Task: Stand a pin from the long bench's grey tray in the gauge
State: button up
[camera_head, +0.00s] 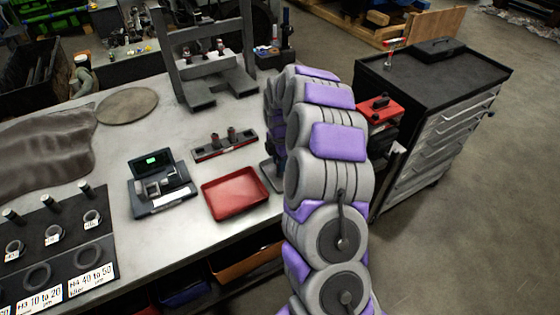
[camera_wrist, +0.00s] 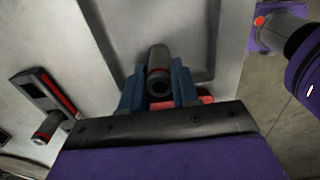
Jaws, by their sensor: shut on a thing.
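My gripper (camera_wrist: 158,90) is shut on a dark grey hollow pin (camera_wrist: 159,70) in the wrist view. The pin sits between the two blue fingers with its round end towards the camera. Behind it is a grey surface with a raised rim, which looks like the grey tray (camera_wrist: 190,38); I cannot tell whether the pin touches it. In the head view my arm hides the gripper and the pin. The gauge (camera_head: 160,185), a dark device with a green display, stands on the long bench left of my arm.
A red tray (camera_head: 235,193) lies right of the gauge. A dark block with upright pins (camera_head: 225,145) stands behind it and also shows in the wrist view (camera_wrist: 45,95). A grey press frame (camera_head: 215,75) stands further back. A black tool cabinet (camera_head: 435,80) is on the right.

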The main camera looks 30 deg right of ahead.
grip_shut()
jog(key=shift+r+p, duration=1.25)
jog(key=shift+r, duration=1.5)
